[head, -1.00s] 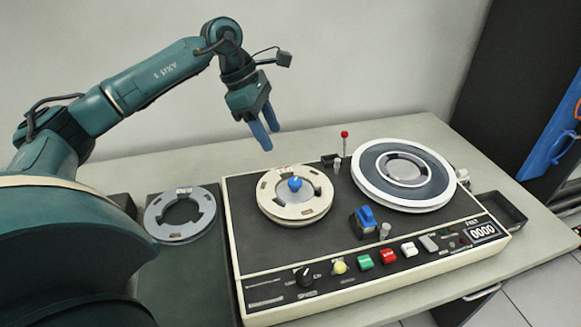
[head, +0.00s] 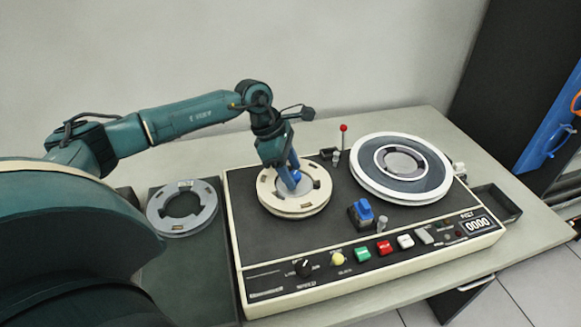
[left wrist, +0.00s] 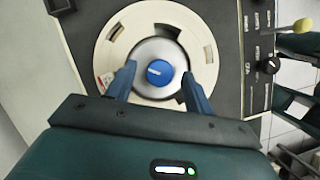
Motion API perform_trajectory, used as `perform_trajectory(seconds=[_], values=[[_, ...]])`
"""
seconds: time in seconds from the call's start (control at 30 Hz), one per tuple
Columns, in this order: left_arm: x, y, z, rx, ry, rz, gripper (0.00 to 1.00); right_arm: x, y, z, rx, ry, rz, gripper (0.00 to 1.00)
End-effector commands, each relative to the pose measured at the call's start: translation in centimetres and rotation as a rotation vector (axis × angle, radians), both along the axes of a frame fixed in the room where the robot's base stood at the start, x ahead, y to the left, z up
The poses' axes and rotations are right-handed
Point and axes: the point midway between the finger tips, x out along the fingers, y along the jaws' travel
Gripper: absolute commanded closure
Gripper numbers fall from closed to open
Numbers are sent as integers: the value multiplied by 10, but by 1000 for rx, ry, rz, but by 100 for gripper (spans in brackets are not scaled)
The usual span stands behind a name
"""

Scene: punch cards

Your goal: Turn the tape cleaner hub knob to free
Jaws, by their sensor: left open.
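The tape cleaner (head: 300,240) is a dark deck with a cream rim on the table. Its left hub carries a cream reel (head: 270,196) with a blue knob (left wrist: 160,72) at the centre. My left gripper (head: 291,182) is open and points down over that hub. In the left wrist view its two blue fingers (left wrist: 160,84) stand either side of the knob, with gaps between. The head view hides part of the knob behind the fingers. My right gripper is not in view.
A large white-rimmed reel (head: 400,168) sits on the right hub. A blue-topped block (head: 362,212) and a red-tipped lever (head: 343,138) stand on the deck. A grey empty reel (head: 183,208) lies left of the deck. Coloured buttons (head: 384,248) line the front.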

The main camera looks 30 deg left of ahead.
Motion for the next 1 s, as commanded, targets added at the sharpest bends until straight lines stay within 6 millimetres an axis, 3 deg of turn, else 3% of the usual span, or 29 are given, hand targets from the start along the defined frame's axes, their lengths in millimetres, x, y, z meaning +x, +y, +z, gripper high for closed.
perform_trajectory(seconds=[0.07, 0.6, 1.0], values=[[0, 0, 0, 0, 0, 0, 48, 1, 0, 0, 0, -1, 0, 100], [0, 0, 1, 0, 0, 1, 92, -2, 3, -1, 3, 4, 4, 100], [-1, 0, 0, 1, 0, 77, 92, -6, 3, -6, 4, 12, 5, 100]])
